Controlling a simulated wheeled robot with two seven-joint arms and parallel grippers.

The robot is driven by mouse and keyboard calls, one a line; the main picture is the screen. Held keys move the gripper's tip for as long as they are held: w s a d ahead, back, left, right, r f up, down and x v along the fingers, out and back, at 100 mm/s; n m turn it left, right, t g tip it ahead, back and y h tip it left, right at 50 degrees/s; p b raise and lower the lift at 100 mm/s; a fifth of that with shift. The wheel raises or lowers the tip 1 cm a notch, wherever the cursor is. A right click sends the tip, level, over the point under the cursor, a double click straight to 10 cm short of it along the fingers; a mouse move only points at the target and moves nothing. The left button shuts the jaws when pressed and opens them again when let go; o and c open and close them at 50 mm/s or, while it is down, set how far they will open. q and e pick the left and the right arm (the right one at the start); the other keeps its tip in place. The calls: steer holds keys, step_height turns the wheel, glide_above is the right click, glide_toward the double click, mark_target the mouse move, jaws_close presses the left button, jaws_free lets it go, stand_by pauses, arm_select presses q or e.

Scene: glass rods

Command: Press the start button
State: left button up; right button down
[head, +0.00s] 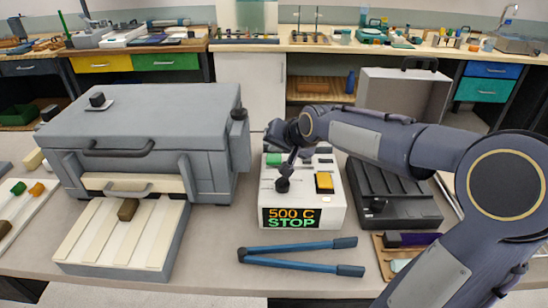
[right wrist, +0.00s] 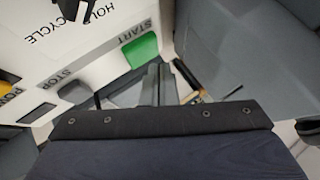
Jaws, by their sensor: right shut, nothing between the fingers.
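The white control box (head: 257,200) stands mid-table, its front display reading "500 C STOP". The green start button (head: 273,160) is near its back left corner; in the right wrist view the green button (right wrist: 141,50) sits beside the word START. My right gripper (head: 290,160) reaches in from the right over the back of the box, shut and empty. In the right wrist view its fingertips (right wrist: 157,70) appear close to the green button's edge; I cannot tell whether they touch it. My left gripper is not in view.
A grey furnace (head: 150,125) stands left of the box, with a slatted tray before it. A yellow button (head: 324,182) and a black knob (head: 283,185) are on the box top. Blue tongs (head: 300,246) lie in front. A dark case (head: 400,205) is at right.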

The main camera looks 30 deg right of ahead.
mark_target(276, 160)
steer(key=shift+f+b, duration=0.35)
steer(key=shift+f, duration=0.05)
steer(key=shift+f+b, duration=0.45)
steer(key=shift+f, duration=0.05)
stand_by(0.6)
steer(key=shift+r, duration=0.1)
steer(key=shift+r+p, duration=0.7)
steer(key=shift+r, duration=0.15)
steer(key=shift+r+p, duration=1.95)
steer(key=shift+r, duration=0.6)
steer(key=shift+f, duration=0.1)
